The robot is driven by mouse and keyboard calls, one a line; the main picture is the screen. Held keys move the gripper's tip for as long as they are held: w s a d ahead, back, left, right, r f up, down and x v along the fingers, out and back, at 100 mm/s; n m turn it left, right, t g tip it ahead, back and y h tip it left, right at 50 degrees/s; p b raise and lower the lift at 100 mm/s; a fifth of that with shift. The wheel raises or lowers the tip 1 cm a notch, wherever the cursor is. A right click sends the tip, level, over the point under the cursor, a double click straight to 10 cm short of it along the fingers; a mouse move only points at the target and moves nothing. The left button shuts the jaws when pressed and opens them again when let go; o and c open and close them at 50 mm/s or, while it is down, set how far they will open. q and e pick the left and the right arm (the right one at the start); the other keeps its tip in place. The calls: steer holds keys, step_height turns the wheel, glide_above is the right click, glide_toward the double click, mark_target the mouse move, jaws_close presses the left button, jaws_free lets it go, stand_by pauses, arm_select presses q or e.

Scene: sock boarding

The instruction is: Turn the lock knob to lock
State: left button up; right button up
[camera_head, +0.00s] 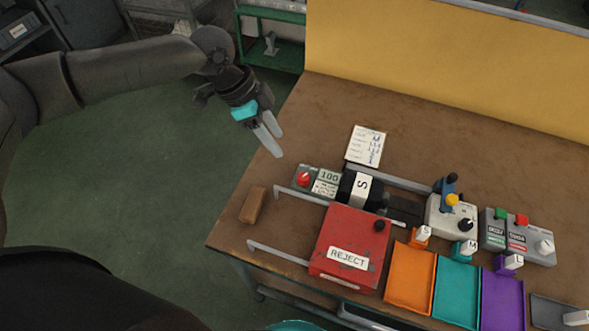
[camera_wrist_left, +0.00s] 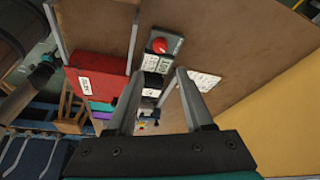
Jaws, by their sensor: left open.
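Several knobs show, and I cannot tell for sure which is the lock knob. My left gripper (camera_head: 280,145) is open and empty, above the table's left edge, apart from the knobs. A teal piece at the head view's bottom edge looks like part of my right gripper; its fingers are hidden.
Metal rails (camera_head: 277,254) stick out left of the red box. A brown block (camera_head: 252,205) lies near the table's left edge. Orange (camera_head: 398,307), teal and purple trays line the front. A white control box (camera_head: 437,218) stands right. The table's back is mostly clear.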

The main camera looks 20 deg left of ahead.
mark_target(303, 176)
arm_select(q)
steer(key=b+x, duration=0.2)
steer(key=x, duration=1.2)
steer(key=shift+d+f+b, duration=0.2)
steer(key=shift+f+b, duration=0.1)
jaws_close()
steer(key=shift+w, duration=0.1)
